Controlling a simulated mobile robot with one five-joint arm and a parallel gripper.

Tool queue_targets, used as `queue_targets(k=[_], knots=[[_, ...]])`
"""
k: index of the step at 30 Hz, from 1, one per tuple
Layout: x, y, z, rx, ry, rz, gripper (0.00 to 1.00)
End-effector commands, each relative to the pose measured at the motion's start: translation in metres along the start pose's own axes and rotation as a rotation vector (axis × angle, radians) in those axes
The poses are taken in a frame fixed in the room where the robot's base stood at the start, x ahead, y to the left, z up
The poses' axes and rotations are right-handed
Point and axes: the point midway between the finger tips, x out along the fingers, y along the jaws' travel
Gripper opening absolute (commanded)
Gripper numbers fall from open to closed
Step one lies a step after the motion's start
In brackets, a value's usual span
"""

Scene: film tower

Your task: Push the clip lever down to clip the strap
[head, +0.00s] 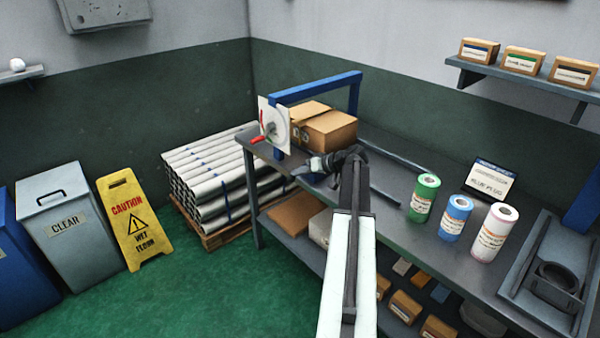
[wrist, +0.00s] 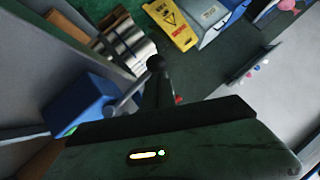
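A white panel (head: 280,112) with a round grey dial stands at the left end of the bench, beside a blue arch (head: 315,88). A small red-tipped lever (head: 258,139), which looks like the clip lever, sticks out low on the panel's left. My gripper (head: 303,170) is just right of and below the panel, apart from the lever in the picture. Its fingers are too small to tell open from shut. In the wrist view a small red tip (wrist: 178,99) shows beside a dark rod with a round end. I cannot make out the strap or clip.
Cardboard boxes (head: 328,134) sit behind the panel. Green, blue and pink-white rolls (head: 492,232) stand on the bench's right part. White rolls on a pallet (head: 212,172), a yellow caution sign (head: 136,220) and a grey bin (head: 72,215) stand left. The green floor is open in front.

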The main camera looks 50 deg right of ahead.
Motion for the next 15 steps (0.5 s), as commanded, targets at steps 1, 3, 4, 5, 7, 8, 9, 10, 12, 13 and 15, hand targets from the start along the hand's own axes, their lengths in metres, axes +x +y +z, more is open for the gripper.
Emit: queue_targets(k=[1, 3, 4, 5, 7, 8, 9, 10, 12, 13, 15], knots=[[-0.009, -0.005, -0.013, 0.0, 0.001, -0.001, 0.0], [-0.02, -0.008, -0.026, -0.001, 0.002, -0.001, 0.0], [-0.025, -0.009, -0.033, -0.001, 0.003, -0.002, 0.0], [-0.03, -0.01, -0.036, -0.001, 0.003, -0.001, 0.0], [-0.05, -0.008, -0.03, 0.001, 0.006, 0.002, 0.0], [-0.058, -0.009, -0.03, 0.001, 0.006, 0.001, 0.0], [-0.068, -0.009, -0.029, 0.002, 0.006, 0.002, 0.0], [-0.075, -0.009, -0.029, 0.002, 0.007, 0.002, 0.0], [-0.09, -0.009, -0.029, 0.001, 0.006, 0.001, 0.0], [-0.095, -0.009, -0.029, 0.001, 0.007, 0.002, 0.0], [-0.106, -0.009, -0.028, 0.001, 0.007, 0.002, 0.0]])
